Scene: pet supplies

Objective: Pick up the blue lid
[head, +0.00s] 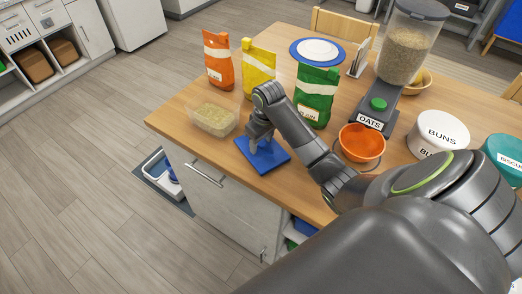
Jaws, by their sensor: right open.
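The blue lid (272,160) is a flat blue square lying on the wooden table near its front left edge. My right arm reaches in from the lower right. My right gripper (255,144) is open and points down at the lid's upper left part. I cannot tell whether its fingertips touch the lid, and they cover part of it. My left gripper is not in view.
A clear open container (212,119) stands left of the lid. Orange (217,62), yellow (259,66) and green (314,97) bags stand behind. An orange bowl (362,142), an oats dispenser (405,50) and a white buns tin (440,132) are to the right.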

